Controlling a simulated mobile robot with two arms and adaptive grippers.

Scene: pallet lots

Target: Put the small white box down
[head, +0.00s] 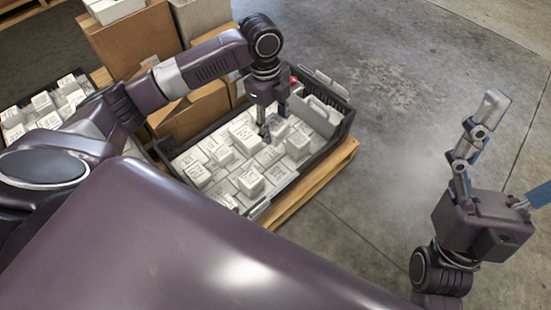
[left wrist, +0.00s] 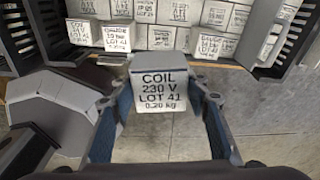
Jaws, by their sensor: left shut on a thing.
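The small white box (left wrist: 152,88) is between the blue-padded fingers of my left gripper (left wrist: 155,105) in the left wrist view. Its face reads COIL 230 V LOT 41, 0.20 kg. In the head view my left gripper (head: 268,130) points down over the black crate (head: 318,158), and the held box (head: 277,125) is partly hidden by the fingers. Whether the box touches the boxes below cannot be told. My right gripper (head: 507,150) is open and empty at the right, over the floor, away from the crate.
Several white boxes (head: 250,181) fill much of the crate, some stacked higher. The crate stands on a wooden pallet (head: 325,176). Cardboard cartons (head: 130,40) stand behind, and more white boxes (head: 42,104) lie at the left. The concrete floor (head: 390,100) at the right is clear.

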